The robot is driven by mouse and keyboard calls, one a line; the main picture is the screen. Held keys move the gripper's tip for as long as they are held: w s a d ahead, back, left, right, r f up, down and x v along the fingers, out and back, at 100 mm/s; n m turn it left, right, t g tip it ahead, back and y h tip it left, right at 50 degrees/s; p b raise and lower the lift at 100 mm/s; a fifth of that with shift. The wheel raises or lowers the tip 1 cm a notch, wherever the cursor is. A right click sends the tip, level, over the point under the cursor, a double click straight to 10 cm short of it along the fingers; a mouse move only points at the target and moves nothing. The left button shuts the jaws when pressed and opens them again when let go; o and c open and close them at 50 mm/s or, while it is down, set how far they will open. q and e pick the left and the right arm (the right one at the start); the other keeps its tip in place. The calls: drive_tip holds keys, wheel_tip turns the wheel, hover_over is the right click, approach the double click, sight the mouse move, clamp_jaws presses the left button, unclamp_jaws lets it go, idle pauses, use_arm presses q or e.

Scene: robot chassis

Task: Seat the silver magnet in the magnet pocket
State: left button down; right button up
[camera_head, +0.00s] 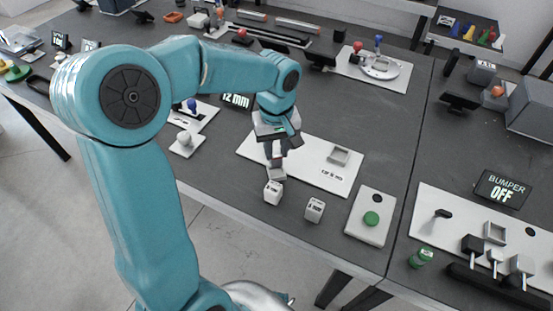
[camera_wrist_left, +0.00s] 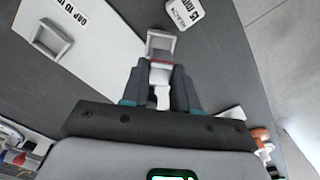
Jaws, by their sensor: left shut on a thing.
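My left gripper (camera_head: 277,160) is shut on a small silver-grey block, which I take as the silver magnet (camera_head: 277,174). In the left wrist view the magnet (camera_wrist_left: 160,44) sticks out past the fingertips (camera_wrist_left: 159,78), with a thin red band at its near end. In the head view it is over the front left part of a white board (camera_head: 300,167); I cannot tell whether it touches the board. The magnet pocket, a raised grey square frame (camera_head: 339,155), is empty at the board's right part. The frame also shows at the upper left of the left wrist view (camera_wrist_left: 49,40). My right gripper is out of view.
A white box with a green button (camera_head: 371,218) is to the right. The table's front edge is near.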

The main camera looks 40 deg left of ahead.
sight(276, 152)
use_arm(q)
wheel_tip(276, 152, down, 4)
drive_tip(key=shift+f, duration=0.1)
drive_tip(key=shift+b, duration=0.3)
drive_tip(key=shift+f, duration=0.2)
drive_tip(key=c, duration=0.8)
unclamp_jaws()
drive_tip(key=shift+r, duration=0.1)
drive_tip(key=shift+c, duration=0.2)
